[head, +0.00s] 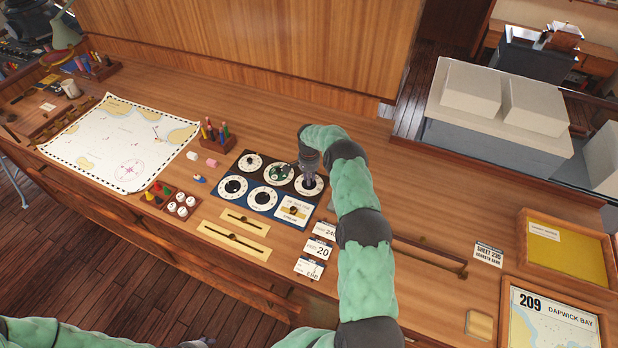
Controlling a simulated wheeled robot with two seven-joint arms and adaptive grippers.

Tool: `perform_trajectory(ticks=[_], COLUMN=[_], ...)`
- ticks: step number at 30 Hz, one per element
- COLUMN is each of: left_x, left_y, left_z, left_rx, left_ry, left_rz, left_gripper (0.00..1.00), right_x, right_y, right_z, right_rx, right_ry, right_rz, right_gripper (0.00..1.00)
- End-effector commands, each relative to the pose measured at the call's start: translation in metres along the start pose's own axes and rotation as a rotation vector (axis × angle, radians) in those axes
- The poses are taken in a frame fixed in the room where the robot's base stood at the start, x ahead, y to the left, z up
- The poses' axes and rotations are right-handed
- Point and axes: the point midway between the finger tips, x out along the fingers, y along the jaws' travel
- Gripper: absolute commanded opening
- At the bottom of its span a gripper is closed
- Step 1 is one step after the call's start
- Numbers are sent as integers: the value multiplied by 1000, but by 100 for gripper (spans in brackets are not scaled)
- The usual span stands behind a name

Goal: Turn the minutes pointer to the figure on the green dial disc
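A dark blue dial panel (236,213) lies on the wooden desk with several white dials in two rows. The green dial disc (279,174) sits in the top row, just left of my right gripper, partly crowded by it. My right gripper (310,182) points down over the top-right white dial (318,188) and hides its middle. Whether its fingers are closed on a pointer there is too small to tell. I cannot make out which pointer is the minutes pointer. My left arm lies along the bottom edge; a dark part of my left gripper (198,343) just shows there.
Paper cards, one reading 20 (318,250), lie in front of the panel. Two brass slider plates (234,236) lie front left. A peg holder (215,138), a chart (122,142) and small blocks are left. Framed trays (566,252) are right.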

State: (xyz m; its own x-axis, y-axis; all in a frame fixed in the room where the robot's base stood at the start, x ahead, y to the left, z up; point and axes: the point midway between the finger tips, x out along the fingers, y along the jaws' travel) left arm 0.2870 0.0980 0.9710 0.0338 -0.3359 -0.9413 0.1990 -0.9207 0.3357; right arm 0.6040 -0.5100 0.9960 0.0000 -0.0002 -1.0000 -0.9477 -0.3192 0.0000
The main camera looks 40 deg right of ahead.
Motion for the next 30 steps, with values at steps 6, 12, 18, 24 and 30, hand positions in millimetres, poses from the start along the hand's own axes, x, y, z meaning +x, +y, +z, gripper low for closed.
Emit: perform_trajectory(ticks=[6,12,18,24,30], left_x=[4,19,43,66,84], left_y=[-1,-7,-15,-24,-30], left_z=[0,-1,-2,-2,-3], left_rx=[0,0,0,0,0], left_ry=[0,0,0,0,0], left_rz=[0,0,0,0,0], left_gripper=[52,52,52,52,52], right_x=[1,3,5,4,4], right_y=[0,0,0,-1,-1], right_z=[0,0,0,0,0], right_rx=[-16,-93,-243,-432,-622], right_ry=[0,1,0,1,1], right_rz=[0,-1,-1,-2,-1], right_gripper=[0,0,0,0,0])
